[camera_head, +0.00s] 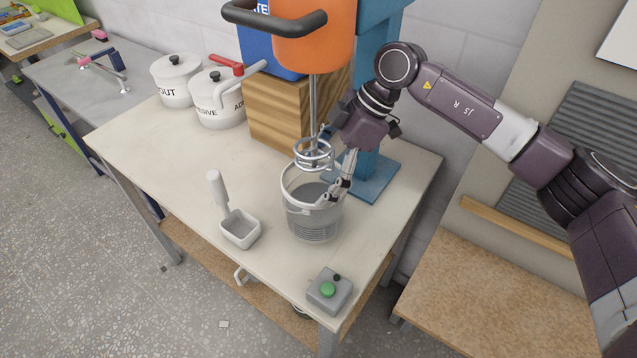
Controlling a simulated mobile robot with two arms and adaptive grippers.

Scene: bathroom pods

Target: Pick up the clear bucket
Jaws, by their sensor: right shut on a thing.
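The clear bucket (311,222) is a ribbed, see-through grey container with a pale rim, standing upright on the white worktop (160,140). The ring-shaped whisk of the orange mixer (313,35) hangs just over its mouth. My right gripper (338,192) comes down from behind and to the right. It is shut on the bucket's right rim; the exact finger contact is small and partly hidden. My left gripper is not in view.
A white scoop (240,227) lies left of the bucket, and a grey box with a green button (329,290) sits at the front corner. Two white pots (218,105) and a wooden block (276,112) stand behind. The worktop's left part is clear.

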